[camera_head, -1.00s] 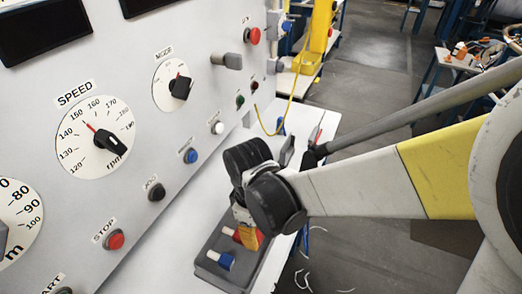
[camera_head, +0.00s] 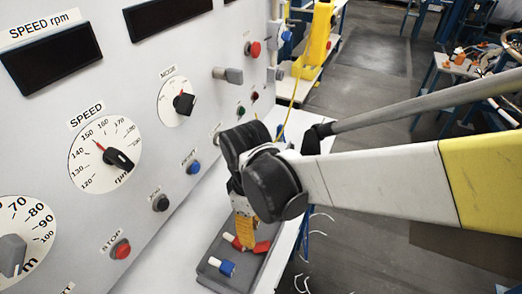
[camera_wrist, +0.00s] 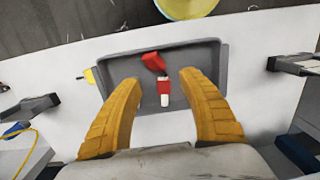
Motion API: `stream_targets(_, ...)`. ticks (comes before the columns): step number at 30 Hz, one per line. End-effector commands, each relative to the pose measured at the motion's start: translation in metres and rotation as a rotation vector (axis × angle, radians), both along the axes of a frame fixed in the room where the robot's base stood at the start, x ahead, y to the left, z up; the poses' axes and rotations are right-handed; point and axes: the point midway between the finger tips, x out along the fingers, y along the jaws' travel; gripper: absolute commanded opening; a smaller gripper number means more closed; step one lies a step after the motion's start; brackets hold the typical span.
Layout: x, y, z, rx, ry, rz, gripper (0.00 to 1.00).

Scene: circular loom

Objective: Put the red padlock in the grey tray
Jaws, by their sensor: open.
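The grey tray (camera_head: 212,277) lies on the white ledge below the control panel; it also shows in the wrist view (camera_wrist: 219,62). A red piece (camera_wrist: 153,61), seemingly the red padlock, lies tilted in it, near the far wall in the wrist view; it also shows in the head view (camera_head: 262,247). Touching or close to it is a smaller red-and-white piece (camera_wrist: 164,93). I cannot tell if they are joined. A blue-and-white piece (camera_head: 226,267) lies in the tray. My gripper (camera_wrist: 160,80) is open above the tray, its orange fingers either side of the red-and-white piece, holding nothing.
The panel with dials, a red stop button (camera_head: 121,249) and a blue button (camera_head: 193,167) rises along the left of the ledge. A small yellow thing (camera_wrist: 90,76) is beside the tray.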

Motion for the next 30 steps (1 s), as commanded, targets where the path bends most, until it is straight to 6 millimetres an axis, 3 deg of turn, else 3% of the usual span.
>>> stream_targets(3,0.001,0.001,0.028,0.000,0.000,0.000,0.48)
stream_targets(9,0.003,0.001,0.049,0.002,-0.002,-0.006,0.48)
stream_targets(12,0.006,-0.012,0.058,0.018,-0.031,-0.065,0.48)
stream_targets(14,0.010,-0.028,0.066,0.042,-0.069,-0.143,0.48)
stream_targets(19,0.018,-0.100,0.094,0.151,-0.248,-0.504,0.48)
stream_targets(24,0.013,-0.168,0.113,0.270,-0.440,-0.867,0.48)
stream_targets(30,0.004,-0.212,0.121,0.364,-0.586,-1.116,0.48)
